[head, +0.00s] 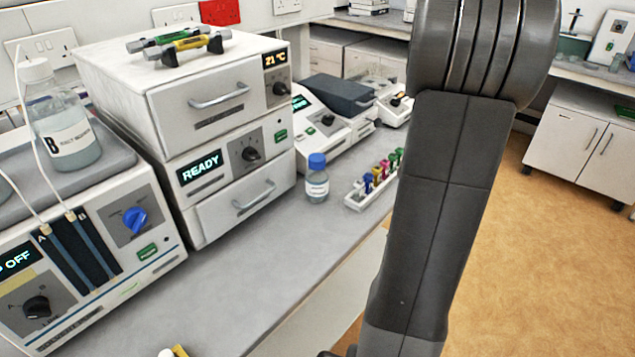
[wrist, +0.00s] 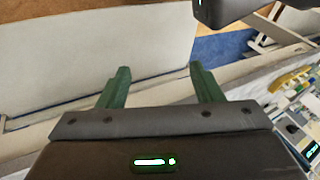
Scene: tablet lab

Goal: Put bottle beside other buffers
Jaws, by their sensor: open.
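A small clear bottle with a blue cap and white label (head: 317,182) stands upright on the grey bench, right of the stacked white units. A larger clear bottle marked B with a white cap (head: 66,135) stands on the grey top of the pump instrument at the left, with a tube at its cap. Part of another clear vessel (head: 5,190) shows at the left edge. My gripper (wrist: 159,67) is open, with nothing between its green fingers in the wrist view. The head view shows my arm but not the gripper. The blue-capped bottle is not visible in the wrist view.
A white rack of colored-cap tubes (head: 372,182) sits right of the blue-capped bottle, near the bench edge. The stacked white drawer units (head: 215,120) stand behind, left of it. The bench front (head: 245,280) is mostly clear. My arm hides part of the right side.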

